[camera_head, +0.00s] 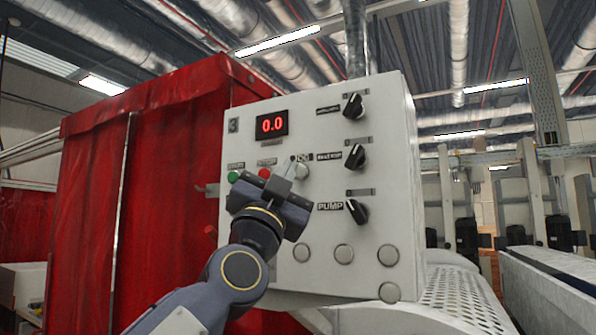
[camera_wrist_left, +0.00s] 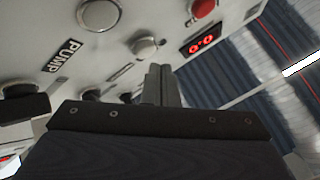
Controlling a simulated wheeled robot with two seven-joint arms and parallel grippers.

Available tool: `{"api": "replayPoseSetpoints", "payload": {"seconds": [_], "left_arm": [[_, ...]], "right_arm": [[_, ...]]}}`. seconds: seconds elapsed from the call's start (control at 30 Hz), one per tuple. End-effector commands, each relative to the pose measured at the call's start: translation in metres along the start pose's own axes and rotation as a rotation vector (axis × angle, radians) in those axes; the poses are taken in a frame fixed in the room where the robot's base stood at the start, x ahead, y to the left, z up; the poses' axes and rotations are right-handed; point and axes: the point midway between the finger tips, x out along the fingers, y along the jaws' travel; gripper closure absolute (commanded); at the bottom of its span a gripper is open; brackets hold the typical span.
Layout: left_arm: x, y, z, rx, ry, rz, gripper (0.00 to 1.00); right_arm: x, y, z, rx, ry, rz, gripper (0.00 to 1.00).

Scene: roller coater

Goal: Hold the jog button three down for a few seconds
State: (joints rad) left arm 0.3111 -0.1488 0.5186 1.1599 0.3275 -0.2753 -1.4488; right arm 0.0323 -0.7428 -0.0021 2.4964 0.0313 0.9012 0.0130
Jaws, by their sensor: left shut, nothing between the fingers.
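The control panel (camera_head: 380,120) is a white box marked 3. Its jog button (camera_head: 302,170) is a round pale grey button beside the JOG label, right of the red button (camera_head: 265,173). My left gripper (camera_head: 285,168) is shut and empty, its fingertips just left of the jog button and partly covering the label. In the left wrist view, the shut fingers (camera_wrist_left: 160,85) point at the panel, and a grey round button, seemingly the jog button (camera_wrist_left: 146,46), lies just beyond their tips. I cannot tell whether they touch it. My right gripper is in neither view.
A green button (camera_head: 234,176) sits left of the red one. The red display (camera_head: 271,124) reads 0.0. Black knobs, including the pump knob (camera_head: 357,211), line the panel's right side. Several grey round buttons lie below. A red curtain (camera_head: 165,170) hangs at left.

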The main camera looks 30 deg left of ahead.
Motion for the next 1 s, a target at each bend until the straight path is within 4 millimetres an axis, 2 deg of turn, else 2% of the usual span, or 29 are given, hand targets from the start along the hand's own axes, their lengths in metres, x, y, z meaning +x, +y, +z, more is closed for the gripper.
{"api": "replayPoseSetpoints", "payload": {"seconds": [0.17, 0.63, 1.0], "left_arm": [[-0.002, -0.002, -0.002, 0.0, 0.001, -0.001, 1.0], [-0.032, -0.024, -0.024, 0.002, 0.001, -0.002, 1.0], [-0.035, -0.026, -0.026, 0.0, 0.001, -0.001, 1.0]], "right_arm": [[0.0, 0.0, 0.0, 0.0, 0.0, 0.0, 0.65], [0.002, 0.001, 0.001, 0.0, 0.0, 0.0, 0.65], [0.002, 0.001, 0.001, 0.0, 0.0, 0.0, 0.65]]}}
